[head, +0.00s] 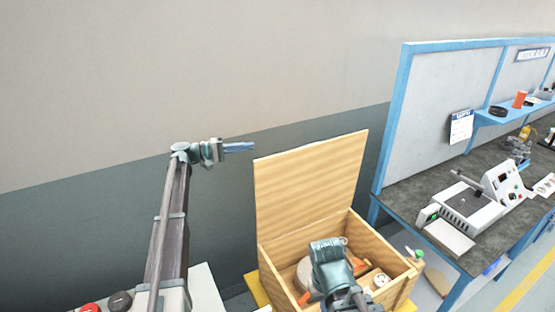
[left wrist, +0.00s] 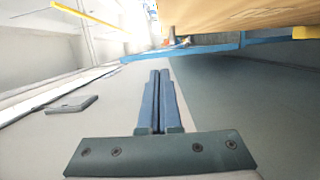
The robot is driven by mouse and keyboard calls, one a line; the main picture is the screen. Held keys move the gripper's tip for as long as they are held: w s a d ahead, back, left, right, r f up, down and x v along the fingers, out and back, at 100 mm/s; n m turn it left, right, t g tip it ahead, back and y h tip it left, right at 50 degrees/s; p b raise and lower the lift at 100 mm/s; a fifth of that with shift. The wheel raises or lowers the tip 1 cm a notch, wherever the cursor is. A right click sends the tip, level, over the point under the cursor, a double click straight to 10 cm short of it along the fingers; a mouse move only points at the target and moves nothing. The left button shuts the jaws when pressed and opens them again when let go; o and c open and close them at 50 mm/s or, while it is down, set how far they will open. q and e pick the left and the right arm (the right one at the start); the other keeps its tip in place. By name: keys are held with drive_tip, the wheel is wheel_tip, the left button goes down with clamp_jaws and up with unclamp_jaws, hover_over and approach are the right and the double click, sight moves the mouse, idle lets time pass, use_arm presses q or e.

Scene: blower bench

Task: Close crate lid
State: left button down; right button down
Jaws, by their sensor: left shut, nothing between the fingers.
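The wooden crate (head: 281,267) stands at the lower middle of the head view. Its lid (head: 312,182) is open and stands roughly upright along the crate's back side. My left gripper (head: 253,146) is shut and empty, pointing right, level with the lid's upper left corner and close to it in the picture; I cannot tell whether they touch. In the left wrist view the two fingers (left wrist: 160,74) lie together with nothing between them. A wooden surface (left wrist: 230,14), probably the lid, shows at the top right there. A part of my right arm covers some of the crate; its fingers do not show.
Inside the crate are a round pale item (head: 304,274) and orange pieces (head: 361,265). A blue-framed workbench (head: 440,201) with devices stands to the right. A plain wall (head: 130,90) is behind. The space above the open crate's left side is clear.

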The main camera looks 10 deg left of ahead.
use_arm(q)
drive_tip(key=d+f, duration=0.1)
drive_tip(key=d, duration=1)
drive_tip(key=shift+w+d, duration=0.2)
drive_tip(key=shift+d, duration=0.15)
use_arm(e)
drive_tip(key=shift+f, duration=0.55)
use_arm(q)
drive_tip(key=shift+f, duration=0.1)
